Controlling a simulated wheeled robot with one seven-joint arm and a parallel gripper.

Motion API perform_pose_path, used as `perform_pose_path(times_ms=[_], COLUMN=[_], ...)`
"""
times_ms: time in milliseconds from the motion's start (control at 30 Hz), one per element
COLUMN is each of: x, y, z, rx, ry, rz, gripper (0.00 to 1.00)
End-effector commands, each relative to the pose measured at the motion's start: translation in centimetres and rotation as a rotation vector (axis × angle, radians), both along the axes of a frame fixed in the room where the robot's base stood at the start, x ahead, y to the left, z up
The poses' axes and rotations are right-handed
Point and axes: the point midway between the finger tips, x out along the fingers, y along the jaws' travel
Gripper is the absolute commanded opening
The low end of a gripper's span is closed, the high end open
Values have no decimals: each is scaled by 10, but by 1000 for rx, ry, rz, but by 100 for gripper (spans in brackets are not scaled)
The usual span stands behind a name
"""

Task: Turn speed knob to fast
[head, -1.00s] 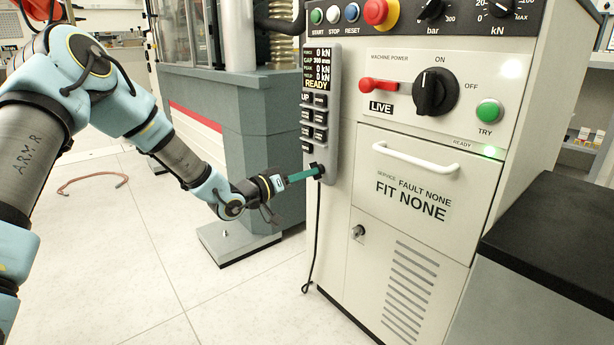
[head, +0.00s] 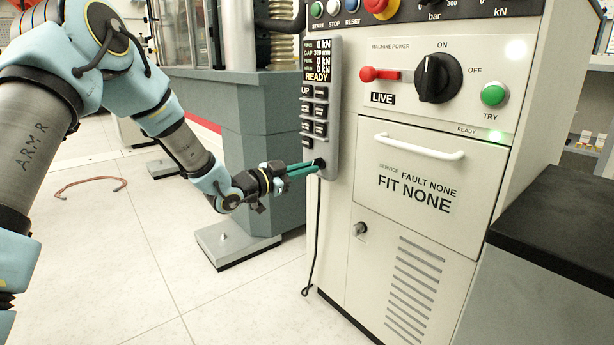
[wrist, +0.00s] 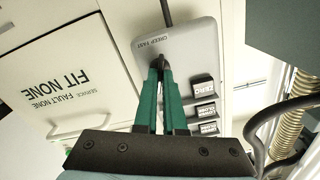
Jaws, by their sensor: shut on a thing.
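The speed knob (head: 319,163) is a small dark knob at the lower end of the grey control pendant (head: 334,150). The pendant hangs on the left edge of the cream machine cabinet. My gripper (head: 318,166) has green fingers, and their tips are shut on the knob. In the wrist view the gripper (wrist: 160,62) reaches onto the pendant (wrist: 185,45) beside the printed words CREEP FAST. The fingertips mostly hide the knob there, so I cannot read which way its pointer faces.
Above the knob, the pendant carries several black buttons (head: 320,112) and a display reading READY (head: 318,60). A cable (head: 316,235) hangs below it. To the right are the power switch (head: 437,78) and a drawer handle (head: 418,147).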

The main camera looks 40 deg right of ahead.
Motion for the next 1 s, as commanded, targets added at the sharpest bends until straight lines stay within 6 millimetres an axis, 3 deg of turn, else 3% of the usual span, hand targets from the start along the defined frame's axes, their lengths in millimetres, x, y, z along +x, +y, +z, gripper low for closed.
perform_pose_path(times_ms=[500,1000], x=[0,0], y=[0,0], z=[-1,1], rx=[-22,-25], ry=[-350,-421], rz=[-1,-1], gripper=[0,0])
